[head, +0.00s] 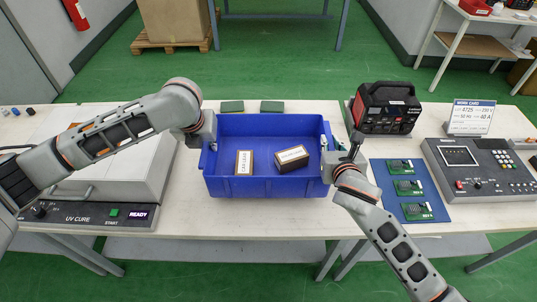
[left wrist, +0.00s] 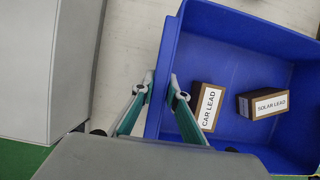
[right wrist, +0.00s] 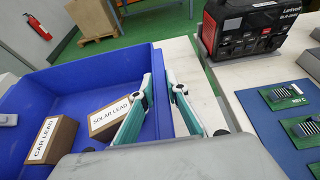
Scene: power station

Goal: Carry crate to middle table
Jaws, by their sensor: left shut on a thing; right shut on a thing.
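The blue crate (head: 265,187) is at the middle of the white table in the head view, with two boxes in it. The box marked CAR LEAD (head: 244,162) stands left of the box marked SOLAR LEAD (head: 292,157). My left gripper (head: 211,146) is shut on the crate's left wall; the wall passes between its fingers in the left wrist view (left wrist: 162,92). My right gripper (head: 329,155) is shut on the right wall, also between the fingers in the right wrist view (right wrist: 163,88). Whether the crate's underside touches the table cannot be told.
A grey UV CURE unit (head: 100,217) stands left of the crate. A black and red power unit (head: 385,108), a blue mat (head: 425,206) with green boards, and a grey control panel (head: 478,170) stand to the right. Two green blocks (head: 232,106) (head: 272,106) lie behind the crate.

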